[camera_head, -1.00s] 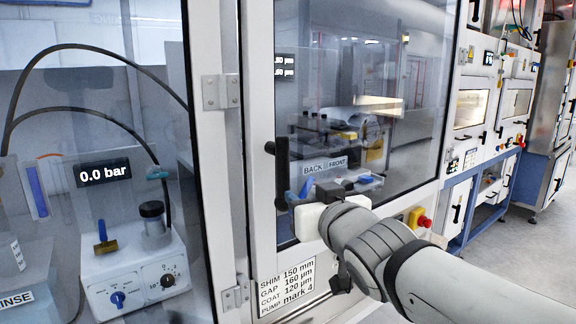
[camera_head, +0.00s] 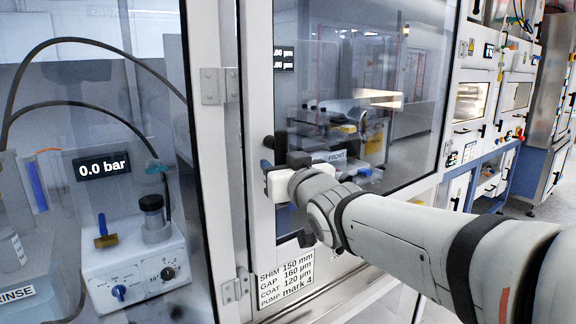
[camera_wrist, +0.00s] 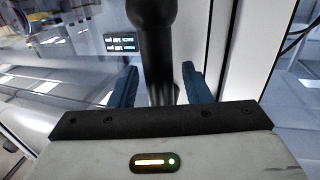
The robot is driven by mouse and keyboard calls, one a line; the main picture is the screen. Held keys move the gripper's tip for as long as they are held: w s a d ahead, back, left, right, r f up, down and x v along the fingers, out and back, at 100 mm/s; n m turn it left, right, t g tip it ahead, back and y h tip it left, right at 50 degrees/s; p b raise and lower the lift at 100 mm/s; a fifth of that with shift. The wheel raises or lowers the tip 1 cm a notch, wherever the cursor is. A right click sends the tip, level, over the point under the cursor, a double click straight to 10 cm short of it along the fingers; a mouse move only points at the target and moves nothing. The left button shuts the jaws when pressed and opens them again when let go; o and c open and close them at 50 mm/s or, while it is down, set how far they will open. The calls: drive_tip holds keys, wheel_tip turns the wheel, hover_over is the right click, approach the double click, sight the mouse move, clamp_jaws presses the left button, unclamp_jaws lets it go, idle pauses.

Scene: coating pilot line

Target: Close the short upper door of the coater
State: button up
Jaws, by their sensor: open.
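A glazed door with a pale frame (camera_head: 258,60) fills the middle of the head view. I cannot tell whether it is the short upper door, or how far it stands open. Its upright black handle (camera_head: 281,145) is partly hidden behind my gripper (camera_head: 272,163). In the wrist view the handle (camera_wrist: 154,40) runs down between the two blue fingers of my gripper (camera_wrist: 160,75). The fingers are open, one on each side of it, and gaps show beside the handle. Whether the fingertips reach past it is unclear.
Metal hinges (camera_head: 210,86) sit on the frame to the left. Behind the left glass are a pump box (camera_head: 140,270) and a 0.0 bar display (camera_head: 102,167). A settings label (camera_head: 286,275) is below my gripper. Cabinets (camera_head: 470,110) and open floor lie to the right.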

drive_tip(key=shift+c, duration=0.3)
clamp_jaws()
drive_tip(key=shift+f, duration=0.1)
drive_tip(key=b, duration=0.1)
drive_tip(key=n+b, duration=0.1)
drive_tip(key=shift+w+d+f+b, duration=0.15)
drive_tip(key=shift+d+f+b, duration=0.05)
drive_tip(key=shift+f+b, duration=0.1)
drive_tip(key=shift+w+d+n+t+b, duration=0.1)
drive_tip(key=shift+n+t+b, duration=0.2)
drive_tip(key=shift+n+b, duration=0.3)
drive_tip(key=shift+w+d+r+n+y+b, duration=0.15)
drive_tip(key=shift+r+n+y+b, duration=0.05)
drive_tip(key=shift+n+b, duration=0.4)
drive_tip(key=shift+w+d+r+n+y+b, duration=0.15)
drive_tip(key=shift+n+y+b, duration=0.05)
drive_tip(key=shift+n+b, duration=0.4)
drive_tip(key=shift+r+n+t, duration=0.2)
drive_tip(key=shift+n+t, duration=0.1)
drive_tip(key=shift+w, duration=0.1)
